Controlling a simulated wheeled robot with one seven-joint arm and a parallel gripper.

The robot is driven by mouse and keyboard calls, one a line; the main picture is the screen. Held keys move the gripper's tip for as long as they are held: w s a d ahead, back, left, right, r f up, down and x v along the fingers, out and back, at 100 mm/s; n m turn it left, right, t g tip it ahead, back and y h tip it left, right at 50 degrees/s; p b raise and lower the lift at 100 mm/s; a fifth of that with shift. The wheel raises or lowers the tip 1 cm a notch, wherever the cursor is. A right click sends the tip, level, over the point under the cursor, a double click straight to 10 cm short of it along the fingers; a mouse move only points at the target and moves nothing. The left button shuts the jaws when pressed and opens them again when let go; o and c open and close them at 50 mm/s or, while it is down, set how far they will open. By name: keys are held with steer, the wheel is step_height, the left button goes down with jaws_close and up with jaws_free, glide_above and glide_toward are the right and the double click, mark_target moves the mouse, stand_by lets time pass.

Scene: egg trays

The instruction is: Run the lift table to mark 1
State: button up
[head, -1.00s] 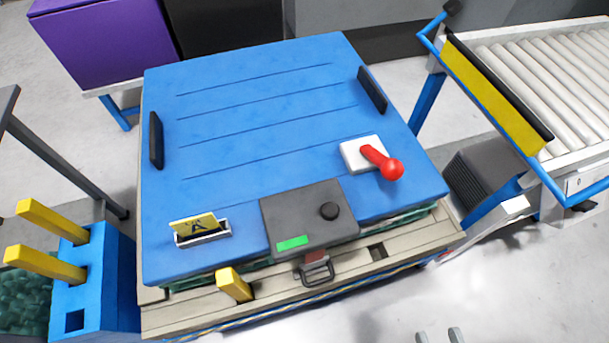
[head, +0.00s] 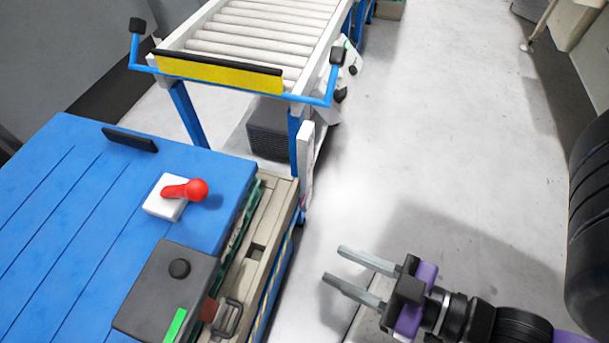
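The lift table's blue top (head: 60,190) fills the lower left of the head view; its left part is cut off. A red-knobbed lever (head: 196,189) stands on a white base (head: 163,203) near its right side. A dark grey control box (head: 160,285) with a black knob and a green strip (head: 175,325) sits on the near edge. My gripper (head: 335,268) is at the lower right, over the floor, to the right of the table and apart from it. Its two grey fingers are spread, with nothing between them. No mark scale shows clearly now.
A roller conveyor (head: 260,35) with a yellow end plate (head: 215,75) stands beyond the table on blue legs. A grey ribbed box (head: 268,140) is under it. A black latch handle (head: 228,316) juts from the table's beige frame. The floor (head: 440,150) at right is open.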

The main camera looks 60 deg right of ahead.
jaws_close()
stand_by(1.8)
